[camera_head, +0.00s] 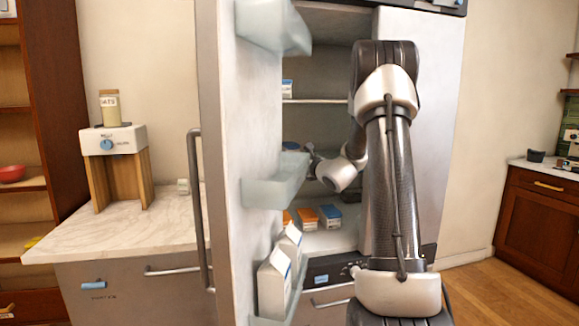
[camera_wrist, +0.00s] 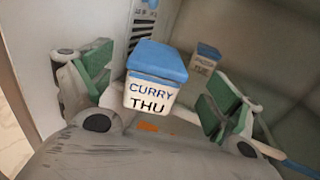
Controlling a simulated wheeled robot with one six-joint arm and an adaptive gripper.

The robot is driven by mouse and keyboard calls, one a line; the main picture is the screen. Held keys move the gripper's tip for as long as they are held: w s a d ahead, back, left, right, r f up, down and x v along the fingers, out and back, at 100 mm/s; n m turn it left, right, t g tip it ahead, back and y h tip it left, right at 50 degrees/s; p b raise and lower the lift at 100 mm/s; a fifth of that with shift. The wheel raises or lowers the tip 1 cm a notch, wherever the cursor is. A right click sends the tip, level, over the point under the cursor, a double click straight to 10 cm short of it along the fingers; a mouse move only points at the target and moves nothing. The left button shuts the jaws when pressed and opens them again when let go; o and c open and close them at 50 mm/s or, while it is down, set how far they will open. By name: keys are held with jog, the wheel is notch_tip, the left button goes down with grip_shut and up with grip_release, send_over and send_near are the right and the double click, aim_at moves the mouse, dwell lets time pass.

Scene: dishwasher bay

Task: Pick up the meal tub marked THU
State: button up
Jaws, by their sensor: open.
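The meal tub marked THU (camera_wrist: 150,97) is white with a blue lid and also reads CURRY. In the wrist view it sits between the two green-padded fingers of my gripper (camera_wrist: 157,84), with gaps showing at both sides. My gripper is open.
A second blue-lidded tub (camera_wrist: 206,65), its label seeming to read TUE, stands farther back on the right. The fridge door (camera_head: 222,150) with its bins stands open at left. Orange and blue boxes (camera_head: 318,216) sit on a lower shelf. A wire shelf (camera_head: 318,101) lies above my gripper.

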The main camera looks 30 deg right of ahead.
jog(key=w, duration=0.7)
jog(key=shift+w+a, duration=0.1)
jog(key=shift+a, duration=0.15)
jog(key=c, duration=1.3)
jog(key=shift+r, duration=0.1)
jog(key=shift+r, duration=0.1)
